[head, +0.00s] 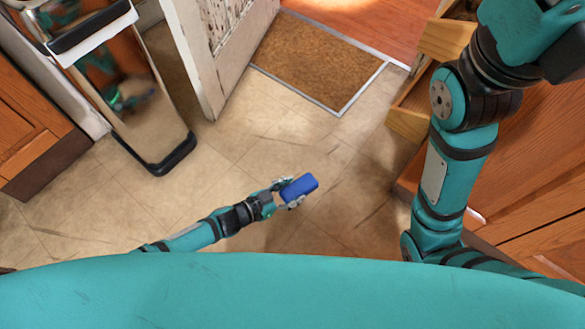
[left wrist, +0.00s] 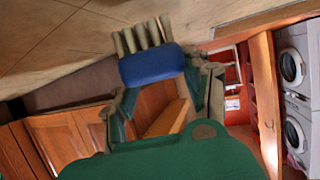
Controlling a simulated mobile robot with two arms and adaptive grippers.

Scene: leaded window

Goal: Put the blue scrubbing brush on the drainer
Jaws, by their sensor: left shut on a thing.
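The blue scrubbing brush (head: 299,188) is held by my left gripper (head: 285,193) above the tiled floor in the head view. In the left wrist view the brush (left wrist: 152,65) has a blue back and pale bristle tufts, and it sits between the two fingers of the left gripper (left wrist: 160,80). My right arm rises along the right side of the head view, and its gripper is not visible. No drainer shows in either view.
A door mat (head: 318,62) lies by an open worn white door (head: 212,50). Wooden cabinets (head: 530,150) with open drawers (head: 445,40) stand at the right. A tall appliance with a reflective front (head: 135,100) stands at the left. The tiled floor (head: 130,215) between is clear.

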